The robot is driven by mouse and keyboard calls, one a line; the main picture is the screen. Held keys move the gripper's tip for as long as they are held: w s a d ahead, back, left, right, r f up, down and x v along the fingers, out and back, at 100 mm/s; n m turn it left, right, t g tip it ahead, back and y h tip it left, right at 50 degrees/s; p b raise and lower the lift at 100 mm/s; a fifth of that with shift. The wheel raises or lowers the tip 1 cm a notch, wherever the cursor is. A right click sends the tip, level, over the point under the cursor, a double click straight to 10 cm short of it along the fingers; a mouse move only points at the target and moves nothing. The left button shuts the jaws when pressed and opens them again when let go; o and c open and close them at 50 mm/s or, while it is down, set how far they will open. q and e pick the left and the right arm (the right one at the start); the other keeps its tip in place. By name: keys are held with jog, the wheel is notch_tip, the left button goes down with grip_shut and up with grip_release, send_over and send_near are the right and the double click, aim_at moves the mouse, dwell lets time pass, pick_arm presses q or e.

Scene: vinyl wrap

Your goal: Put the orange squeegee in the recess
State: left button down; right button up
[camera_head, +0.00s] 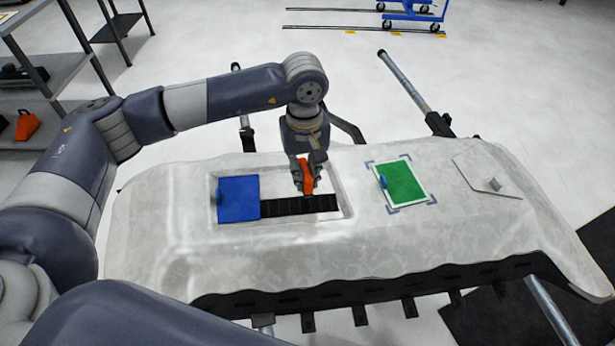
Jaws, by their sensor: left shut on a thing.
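The orange squeegee (307,177) is held in my left gripper (305,182), which is shut on it and points down. The squeegee stands roughly upright over the right part of the recess (283,213) in the grey bumper-like panel (420,240). I cannot tell whether its lower end touches the recess floor. The recess holds a blue square (238,198) at its left and a black segmented strip (290,206) along its lower middle. The gripper fingers hide part of the squeegee. My right gripper is not in view.
A green sheet (405,183) with corner marks lies right of the recess. A shelf (35,100) with an orange item (27,125) stands at the far left. A blue cart (412,12) is at the back.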

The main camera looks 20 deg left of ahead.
pick_arm(q)
jog(key=shift+w, duration=0.7)
jog(key=shift+f+b, duration=0.55)
jog(key=shift+f, duration=1.3)
jog(key=shift+f+b, duration=0.2)
jog(key=shift+b, duration=0.15)
jog(key=c, duration=1.5)
grip_release()
jog(key=shift+c, duration=0.2)
jog(key=shift+r, duration=0.1)
